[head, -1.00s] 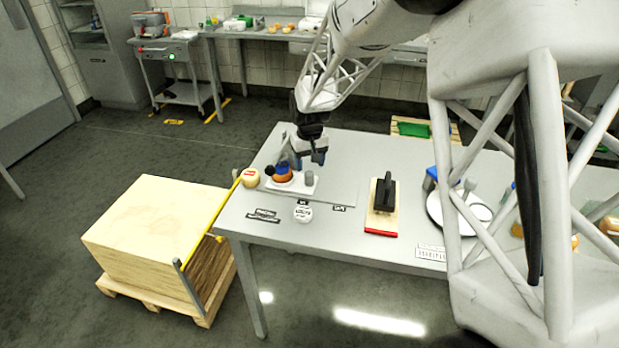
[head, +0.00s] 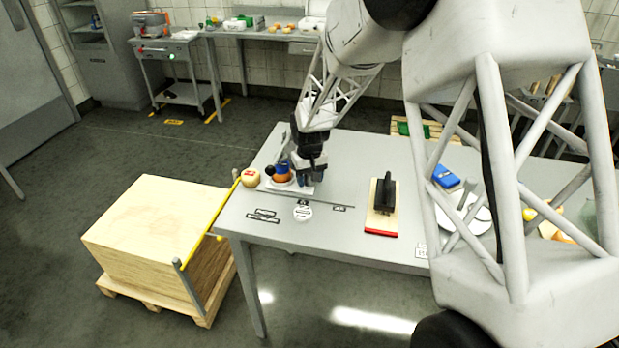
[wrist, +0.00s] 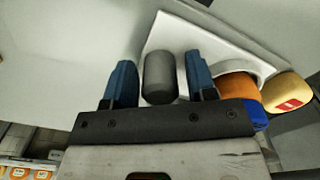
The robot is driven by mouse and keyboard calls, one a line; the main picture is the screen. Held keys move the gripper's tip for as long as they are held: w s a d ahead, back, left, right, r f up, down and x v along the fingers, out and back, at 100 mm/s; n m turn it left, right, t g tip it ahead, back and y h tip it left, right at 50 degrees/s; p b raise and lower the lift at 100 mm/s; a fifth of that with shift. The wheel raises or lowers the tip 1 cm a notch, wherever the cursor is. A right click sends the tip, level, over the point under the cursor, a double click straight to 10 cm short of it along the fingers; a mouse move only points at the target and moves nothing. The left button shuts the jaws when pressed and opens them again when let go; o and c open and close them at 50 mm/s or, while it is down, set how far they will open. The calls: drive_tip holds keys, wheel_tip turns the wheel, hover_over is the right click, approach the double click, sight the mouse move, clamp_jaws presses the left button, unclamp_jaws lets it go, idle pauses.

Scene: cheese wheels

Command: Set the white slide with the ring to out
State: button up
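The white slide (head: 270,187) lies on the table toward its left end, a flat white plate partly hidden by my gripper. My gripper (head: 308,182) is down at the slide. In the wrist view my gripper (wrist: 160,82) has its blue fingers on either side of the peg, with a gap to each finger. It is open. The peg is hidden in the head view.
Bare table (head: 345,170) lies between.

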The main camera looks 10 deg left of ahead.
sight(346, 192)
clamp_jaws()
drive_tip(key=d, duration=1.1)
drive_tip(key=shift+d, duration=0.25)
drive_tip(key=shift+o, duration=1)
unclamp_jaws()
drive_tip(key=shift+r, duration=0.15)
wheel_tip(346, 192, up, 8)
drive_tip(key=shift+f, duration=0.2)
drive_tip(key=shift+d, duration=0.1)
